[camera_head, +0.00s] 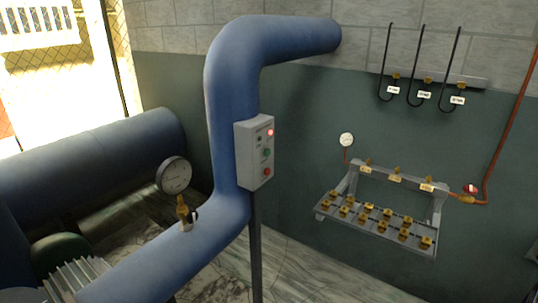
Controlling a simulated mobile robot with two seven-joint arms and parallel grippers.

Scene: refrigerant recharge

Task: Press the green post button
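A light grey control box (243,155) sits at the top of a dark grey post (256,250), in front of the large blue pipe. On its right-hand face is a green button (266,153), with a red button (267,171) below it. Above them a small red lamp (271,132) glows, beside a small dark green spot. The green button is unobstructed in this view. Neither of my grippers is in view.
A thick blue pipe (232,90) bends behind the box and carries a pressure gauge (173,175). A valve rack (375,222) with several brass fittings is on the right wall. Hoses (453,70) hang above it. Tiled floor lies right of the post.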

